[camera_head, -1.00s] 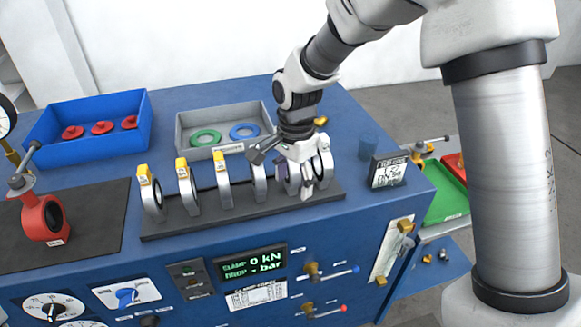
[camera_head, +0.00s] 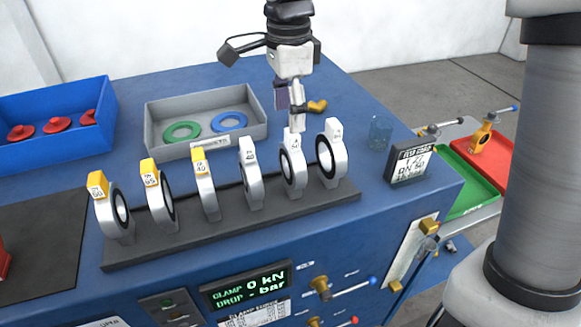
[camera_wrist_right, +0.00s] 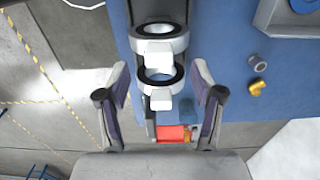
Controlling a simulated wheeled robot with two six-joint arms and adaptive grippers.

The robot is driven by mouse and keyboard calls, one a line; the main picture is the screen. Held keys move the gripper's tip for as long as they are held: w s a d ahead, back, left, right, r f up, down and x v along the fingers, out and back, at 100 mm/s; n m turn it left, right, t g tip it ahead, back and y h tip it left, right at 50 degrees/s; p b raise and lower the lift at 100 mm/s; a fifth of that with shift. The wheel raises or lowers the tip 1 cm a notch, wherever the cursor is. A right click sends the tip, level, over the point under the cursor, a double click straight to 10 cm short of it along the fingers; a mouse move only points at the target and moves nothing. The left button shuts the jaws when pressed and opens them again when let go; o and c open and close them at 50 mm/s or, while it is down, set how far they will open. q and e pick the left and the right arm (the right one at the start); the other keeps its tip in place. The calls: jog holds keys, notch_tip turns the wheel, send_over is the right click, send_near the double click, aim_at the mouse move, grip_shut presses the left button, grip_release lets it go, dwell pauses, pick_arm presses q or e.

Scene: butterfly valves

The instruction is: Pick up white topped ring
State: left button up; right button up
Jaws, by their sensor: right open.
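Three white-topped rings stand upright at the right end of a dark rack (camera_head: 120,255): one (camera_head: 251,175) in the middle, one (camera_head: 293,172) beside it and one (camera_head: 330,160) at the far right. My right gripper (camera_head: 290,108) is open and empty, pointing down just above and behind the last two. One fingertip overlaps the top of the second white-topped ring in the picture; contact cannot be told. In the wrist view two white-topped rings (camera_wrist_right: 160,48) lie between the open fingers (camera_wrist_right: 161,90) in the picture. My left gripper is out of view.
Three yellow-topped rings (camera_head: 158,195) fill the rack's left side. Behind stand a grey tray (camera_head: 150,140) with green and blue flat rings and a blue bin (camera_head: 40,158) with red parts. A glass (camera_head: 380,132) and a sign (camera_head: 410,163) stand right of the rack.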

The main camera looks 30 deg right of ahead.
aim_at(292, 136)
jog(key=f, duration=0.1)
jog(key=f+p, duration=0.1)
jog(key=f, duration=0.3)
jog(key=shift+s+d+f+p, duration=0.15)
jog(key=shift+d+p, duration=0.1)
jog(key=shift+p, duration=0.15)
jog(key=shift+s+f, duration=0.1)
jog(key=shift+f, duration=0.1)
jog(key=c, duration=0.6)
grip_shut()
